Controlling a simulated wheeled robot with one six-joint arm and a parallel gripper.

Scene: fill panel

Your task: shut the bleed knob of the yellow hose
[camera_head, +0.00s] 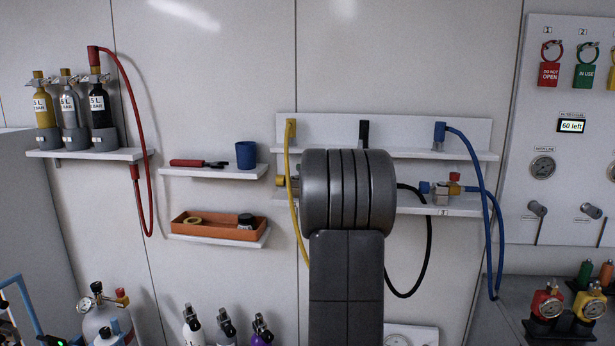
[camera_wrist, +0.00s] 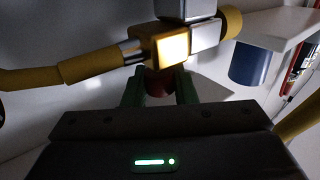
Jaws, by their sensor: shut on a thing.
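In the wrist view a yellow-orange fitting (camera_wrist: 165,50) joins the yellow hose end (camera_wrist: 85,68) at the left and grey metal blocks (camera_wrist: 204,36) at the right. A dark red knob (camera_wrist: 158,82) sits below the fitting. The green fingers of my gripper (camera_wrist: 159,88) stand on both sides of the knob and are shut on it. In the head view the yellow hose (camera_head: 292,170) hangs from the upper shelf, with part of its fitting (camera_head: 282,181) beside my arm. My arm hides the knob and gripper there. How far the knob is turned cannot be told.
A blue cup (camera_head: 246,154) and a red-handled tool (camera_head: 190,163) are on a small shelf to the left. An orange tray (camera_head: 212,227) is below. A black hose (camera_head: 425,255) and a blue hose (camera_head: 487,215) hang to the right, with another fitting (camera_head: 440,190).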

